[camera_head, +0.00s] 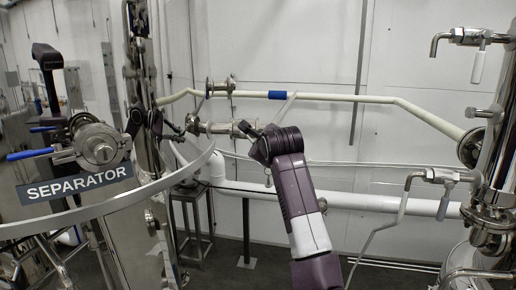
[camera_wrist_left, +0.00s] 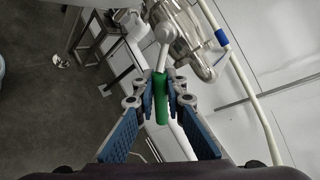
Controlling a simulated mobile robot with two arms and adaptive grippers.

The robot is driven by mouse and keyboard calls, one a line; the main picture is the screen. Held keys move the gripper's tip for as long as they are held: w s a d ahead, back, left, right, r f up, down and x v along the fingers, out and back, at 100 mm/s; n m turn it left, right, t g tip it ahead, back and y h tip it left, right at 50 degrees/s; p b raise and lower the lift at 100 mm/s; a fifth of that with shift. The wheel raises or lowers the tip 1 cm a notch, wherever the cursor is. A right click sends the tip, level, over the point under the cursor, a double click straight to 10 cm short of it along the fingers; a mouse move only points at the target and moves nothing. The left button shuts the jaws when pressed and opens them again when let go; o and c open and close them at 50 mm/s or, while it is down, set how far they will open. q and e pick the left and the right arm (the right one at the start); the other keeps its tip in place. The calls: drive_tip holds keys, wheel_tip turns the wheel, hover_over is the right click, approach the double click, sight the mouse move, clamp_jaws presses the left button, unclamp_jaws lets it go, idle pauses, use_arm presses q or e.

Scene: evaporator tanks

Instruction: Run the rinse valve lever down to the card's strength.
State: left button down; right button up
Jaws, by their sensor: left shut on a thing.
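The lever's green grip (camera_wrist_left: 161,110) shows in the left wrist view, with a pale metal shaft running up to steel valve fittings (camera_wrist_left: 188,38). My left gripper (camera_wrist_left: 160,88) is shut around this green grip, with a finger on each side. In the head view my purple arm rises from the bottom centre towards a steel fitting (camera_head: 212,127) on the back pipework. The green grip cannot be made out in that view. My right gripper is not in view. No card can be seen in either view.
A steel tank with a SEPARATOR sign (camera_head: 75,184) and a curved rim stands at the left. Sample valves and a steel column (camera_head: 492,190) stand at the right. A cream pipe with a blue band (camera_head: 278,95) crosses the back wall, above a thick white pipe (camera_head: 355,198).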

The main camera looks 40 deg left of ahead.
use_arm(q)
drive_tip(key=shift+r, duration=0.15)
drive_tip(key=c, duration=2)
unclamp_jaws()
drive_tip(key=shift+a, duration=0.1)
drive_tip(key=shift+o, duration=0.2)
drive_tip(key=v, duration=0.7)
drive_tip(key=shift+d, duration=0.2)
drive_tip(key=shift+s, duration=0.15)
